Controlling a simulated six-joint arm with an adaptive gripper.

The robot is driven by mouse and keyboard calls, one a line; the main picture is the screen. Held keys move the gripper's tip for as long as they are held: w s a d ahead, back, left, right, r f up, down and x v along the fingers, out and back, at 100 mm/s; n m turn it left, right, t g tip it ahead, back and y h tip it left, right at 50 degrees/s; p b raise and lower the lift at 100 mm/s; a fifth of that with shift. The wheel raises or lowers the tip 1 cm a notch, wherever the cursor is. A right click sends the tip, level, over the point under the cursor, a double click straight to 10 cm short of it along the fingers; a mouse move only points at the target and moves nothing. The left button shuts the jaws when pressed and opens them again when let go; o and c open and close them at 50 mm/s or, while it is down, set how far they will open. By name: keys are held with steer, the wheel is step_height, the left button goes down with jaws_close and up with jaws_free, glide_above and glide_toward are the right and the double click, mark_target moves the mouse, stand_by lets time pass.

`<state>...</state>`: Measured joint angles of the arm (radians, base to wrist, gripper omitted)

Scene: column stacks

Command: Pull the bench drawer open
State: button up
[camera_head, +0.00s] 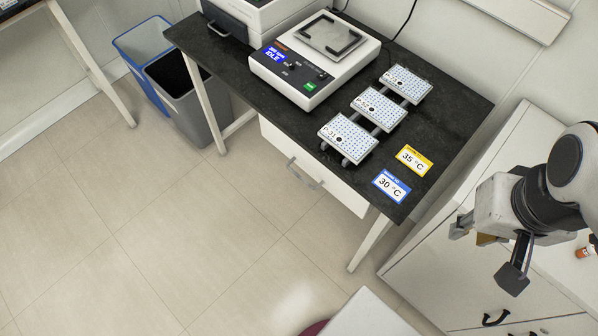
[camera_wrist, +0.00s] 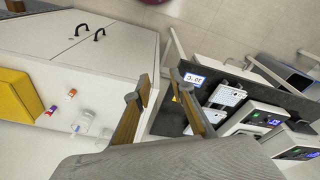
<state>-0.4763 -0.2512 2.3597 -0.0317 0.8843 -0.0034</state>
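The bench drawer (camera_head: 313,168) is a white front under the dark bench top, with a grey bar handle (camera_head: 304,174). It looks shut, flush below the bench edge. My gripper (camera_head: 488,252) is at the right of the head view, beyond the bench's right end and well apart from the handle. Its two fingers are spread with nothing between them. In the wrist view my gripper (camera_wrist: 154,88) shows its two fingers apart, with the bench top (camera_wrist: 170,118) behind.
The bench holds a shaker (camera_head: 315,58), several well plates (camera_head: 347,139), a yellow card (camera_head: 413,160) and a blue card (camera_head: 391,186). A white cabinet (camera_head: 450,240) stands at the right. Bins (camera_head: 187,98) stand left of the bench. Floor before the drawer is clear.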

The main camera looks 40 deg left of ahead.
steer(key=w+a+f+n+g+h, duration=0.1)
steer(key=a+f+n, duration=0.2)
steer(key=a+f, duration=0.35)
steer(key=a+f+n+h, duration=0.1)
steer(key=a+f+n, duration=0.2)
steer(key=a, duration=0.6)
steer(key=n+t+y, duration=0.1)
steer(key=n, duration=0.6)
glide_toward(300, 177)
steer(key=shift+s+d, duration=0.15)
steer(key=shift+f, duration=0.1)
steer(key=shift+w+f, duration=0.25)
steer(key=shift+f, duration=1)
steer(key=shift+w+f, duration=0.25)
steer(key=shift+f, duration=0.95)
steer(key=shift+w+f, duration=0.25)
steer(key=shift+f, duration=1)
jaws_close()
